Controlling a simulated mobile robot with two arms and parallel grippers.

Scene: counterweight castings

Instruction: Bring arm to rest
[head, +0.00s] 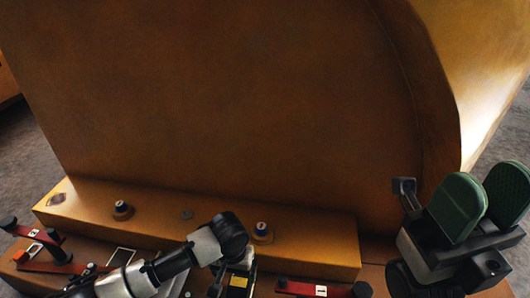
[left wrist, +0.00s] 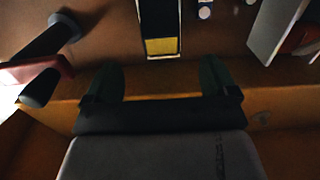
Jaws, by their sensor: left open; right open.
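My left arm (head: 175,268) comes in from the lower left of the head view and ends in a dark wrist joint in front of the casting's ledge. The left gripper's fingers are hard to make out there. In the left wrist view my left gripper (left wrist: 160,80) has two dark green fingers wide apart with nothing between them. My right gripper (head: 483,200) is at the lower right of the head view, with its two green pads pointing up, apart and empty.
A large orange-brown casting (head: 220,90) fills the view.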

